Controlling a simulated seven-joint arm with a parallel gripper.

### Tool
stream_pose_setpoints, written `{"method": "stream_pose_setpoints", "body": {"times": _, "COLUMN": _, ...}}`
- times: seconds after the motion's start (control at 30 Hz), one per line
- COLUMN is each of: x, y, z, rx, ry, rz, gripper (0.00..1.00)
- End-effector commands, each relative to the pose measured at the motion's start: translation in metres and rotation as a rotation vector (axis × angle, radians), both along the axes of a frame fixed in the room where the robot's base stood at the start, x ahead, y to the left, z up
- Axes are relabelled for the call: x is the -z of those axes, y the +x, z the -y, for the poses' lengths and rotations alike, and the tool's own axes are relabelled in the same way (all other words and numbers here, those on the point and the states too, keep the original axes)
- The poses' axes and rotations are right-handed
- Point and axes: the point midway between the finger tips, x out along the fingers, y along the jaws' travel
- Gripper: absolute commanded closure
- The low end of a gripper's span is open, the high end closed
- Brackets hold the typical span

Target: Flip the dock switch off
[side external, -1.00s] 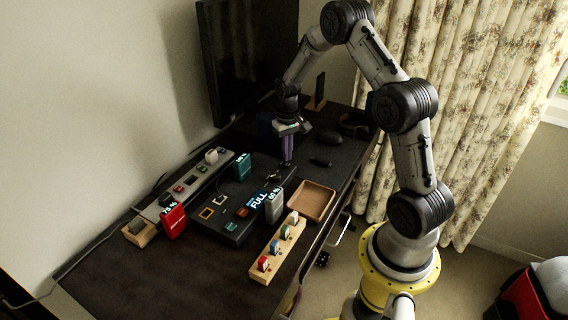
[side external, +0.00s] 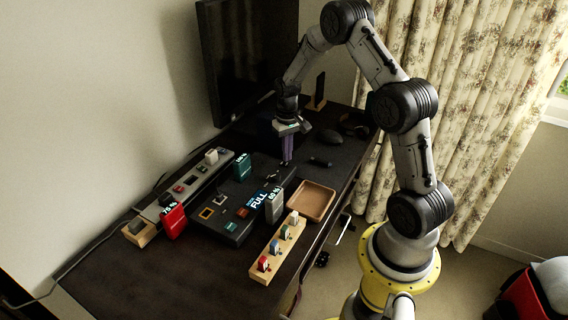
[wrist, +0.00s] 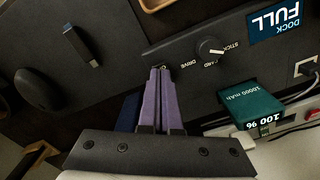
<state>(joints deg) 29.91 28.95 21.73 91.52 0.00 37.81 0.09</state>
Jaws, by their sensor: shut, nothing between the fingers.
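The dock (side external: 228,195) is a dark flat box on the desk, with a lit display (wrist: 274,20) reading DOCK FULL. In the wrist view its dark panel (wrist: 190,60) carries a round black knob (wrist: 210,48) with a white pointer, among the labels STICK, CARD and DRIVE. My gripper (wrist: 162,72) has purple fingers pressed together, pointing down over the dock's far end. It also shows in the side view (side external: 286,162). A small metallic piece (wrist: 163,66), perhaps the switch lever, shows at the fingertips. Its position and any contact cannot be told.
A teal battery (wrist: 258,104) marked 100 % stands beside the dock, and a grey block (side external: 274,206) marked 60 % stands at its near side.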

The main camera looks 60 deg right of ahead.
Motion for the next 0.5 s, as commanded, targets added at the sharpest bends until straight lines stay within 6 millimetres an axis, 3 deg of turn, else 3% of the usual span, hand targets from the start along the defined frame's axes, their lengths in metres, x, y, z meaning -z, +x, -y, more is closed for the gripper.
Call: {"method": "stream_pose_setpoints", "body": {"times": 0.5, "x": 0.0066, "y": 0.0001, "z": 0.0000, "rx": 0.000, "ry": 0.000, "rz": 0.000, "gripper": 1.00}}
